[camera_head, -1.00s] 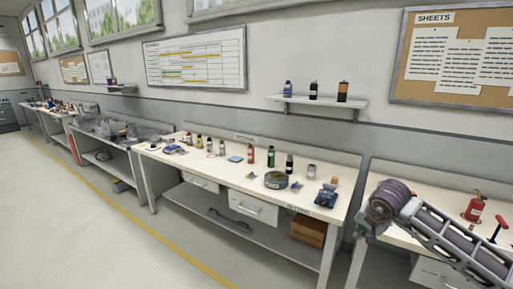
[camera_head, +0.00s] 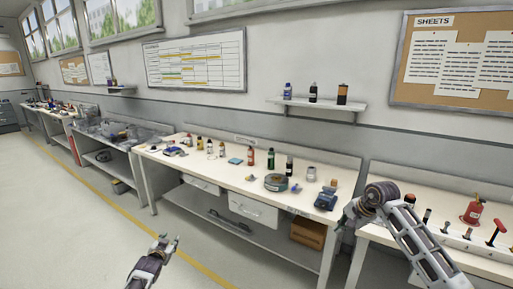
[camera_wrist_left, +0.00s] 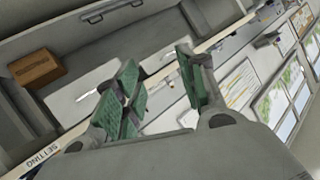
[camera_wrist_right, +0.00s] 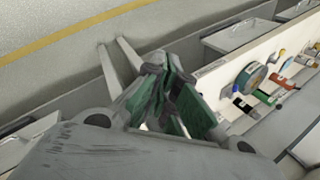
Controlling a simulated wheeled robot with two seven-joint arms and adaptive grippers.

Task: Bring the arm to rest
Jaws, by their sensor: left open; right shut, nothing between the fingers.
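My left gripper (camera_head: 166,243) is in the lower left of the head view, over the floor in front of the bench. Its two green-padded fingers stand apart and empty in the left wrist view (camera_wrist_left: 160,75). My right arm (camera_head: 410,235) reaches in from the lower right of the head view, in front of the right-hand bench. Its gripper (camera_head: 346,216) shows only partly, near the right front corner of the middle bench. In the right wrist view (camera_wrist_right: 165,90) its fingers are together with nothing held.
The middle bench (camera_head: 222,176) carries bottles, a round tin (camera_head: 276,182) and a blue device (camera_head: 326,199). A wall shelf (camera_head: 310,103) holds 3 containers. The floor left of the yellow line (camera_head: 95,200) is clear.

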